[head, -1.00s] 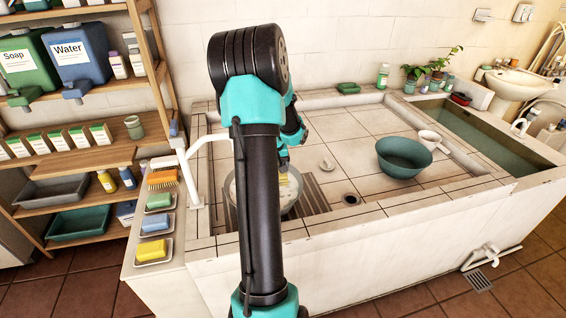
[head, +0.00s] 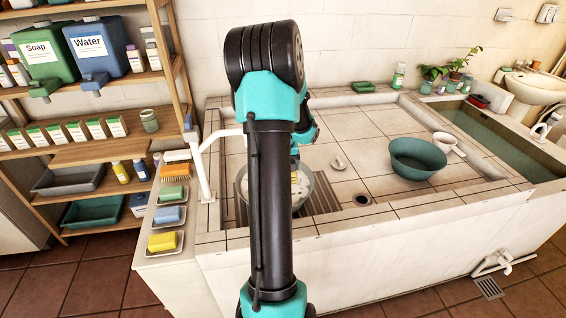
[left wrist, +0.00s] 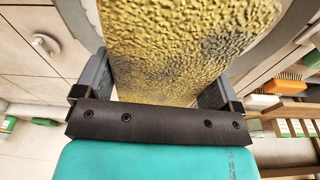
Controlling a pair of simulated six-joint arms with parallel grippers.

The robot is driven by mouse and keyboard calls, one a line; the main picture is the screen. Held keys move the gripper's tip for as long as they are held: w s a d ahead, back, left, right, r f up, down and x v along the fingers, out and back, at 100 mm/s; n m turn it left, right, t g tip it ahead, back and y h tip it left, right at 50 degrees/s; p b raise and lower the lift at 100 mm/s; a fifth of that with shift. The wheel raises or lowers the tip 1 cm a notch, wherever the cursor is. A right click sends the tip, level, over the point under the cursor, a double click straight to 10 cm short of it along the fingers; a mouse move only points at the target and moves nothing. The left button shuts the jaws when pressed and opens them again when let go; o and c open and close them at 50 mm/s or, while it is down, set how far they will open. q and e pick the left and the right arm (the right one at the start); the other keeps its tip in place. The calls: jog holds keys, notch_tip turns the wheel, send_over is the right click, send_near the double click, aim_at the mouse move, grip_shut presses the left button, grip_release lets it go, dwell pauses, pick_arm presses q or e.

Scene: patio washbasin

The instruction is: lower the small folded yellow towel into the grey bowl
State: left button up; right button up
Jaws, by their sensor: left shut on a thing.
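The yellow towel (left wrist: 185,50) has a rough surface with dark grey patches and fills the middle of the left wrist view. My left gripper (left wrist: 155,78) is shut on it, with a jaw at each side. The grey bowl (head: 308,207) stands on the slatted part of the washbasin and holds white, foam-like contents. My arm hides much of the bowl, the towel and the jaws in the head view. I cannot tell whether the towel touches the bowl's contents. My right gripper is not in view.
A white pipe (head: 203,165) rises left of the bowl. Soap dishes and a brush (head: 175,171) line the left ledge. The tiles beyond the bowl are mostly clear.

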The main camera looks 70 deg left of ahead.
pick_arm(q)
jog(key=shift+f, duration=5.25)
jog(key=shift+f, duration=0.1)
jog(key=o, duration=0.7)
jog(key=d+r, duration=0.1)
jog(key=r, duration=1)
jog(key=d+r, duration=0.1)
jog(key=r, duration=0.5)
jog(key=shift+s+d+r, duration=0.15)
jog(key=shift+s+d, duration=0.05)
jog(key=shift+d, duration=0.1)
